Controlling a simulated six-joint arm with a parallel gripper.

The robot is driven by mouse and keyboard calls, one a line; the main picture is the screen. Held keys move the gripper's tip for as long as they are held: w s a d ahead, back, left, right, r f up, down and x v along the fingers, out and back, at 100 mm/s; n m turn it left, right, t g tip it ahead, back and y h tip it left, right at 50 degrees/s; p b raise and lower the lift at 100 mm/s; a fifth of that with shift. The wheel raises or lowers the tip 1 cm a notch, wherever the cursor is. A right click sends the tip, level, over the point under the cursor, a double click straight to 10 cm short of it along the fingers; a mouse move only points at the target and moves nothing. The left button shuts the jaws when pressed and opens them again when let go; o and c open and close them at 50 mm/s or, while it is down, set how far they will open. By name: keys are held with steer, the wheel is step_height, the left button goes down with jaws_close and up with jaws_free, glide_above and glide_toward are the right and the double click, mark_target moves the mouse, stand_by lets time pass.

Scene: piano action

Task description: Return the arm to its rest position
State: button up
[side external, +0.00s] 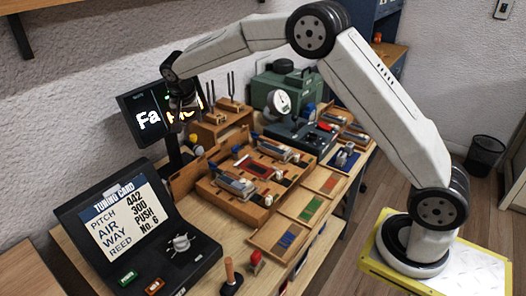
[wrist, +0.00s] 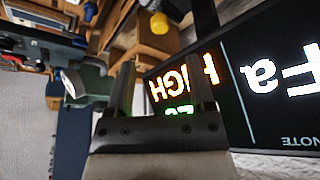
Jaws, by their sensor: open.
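My arm arches over the workbench from its base at the right in the side external view. My gripper (side external: 184,104) hangs at the far left end of the arm, in front of the dark display screen (side external: 141,117) and partly covering it. In the wrist view my gripper (wrist: 162,95) has its two fingers apart with nothing between them. The display (wrist: 262,85) shows bright letters reading "HIGH" and "Fa" close to the fingers. The rest position itself is not marked in either view.
A tuning card console (side external: 135,230) stands at the bench's front left. A wooden action tray (side external: 250,190), tuning forks (side external: 231,92), a green case (side external: 290,88) and a gauge (side external: 280,104) crowd the bench. Coloured trays (side external: 308,208) line its right edge. Air above the bench is clear.

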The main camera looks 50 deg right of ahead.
steer(key=shift+s, duration=0.15)
steer(key=s+f+n+y, duration=0.1)
steer(key=s+f+n, duration=0.1)
steer(key=s, duration=0.8)
steer(key=s+f+n+y, duration=0.1)
steer(key=s+n, duration=0.3)
steer(key=s, duration=0.7)
steer(key=s+f+n+y, duration=0.1)
steer(key=s+f+n, duration=0.2)
steer(key=s, duration=0.8)
steer(key=shift+a+f+g, duration=0.15)
steer(key=shift+a+g, duration=0.15)
steer(key=shift+a, duration=0.15)
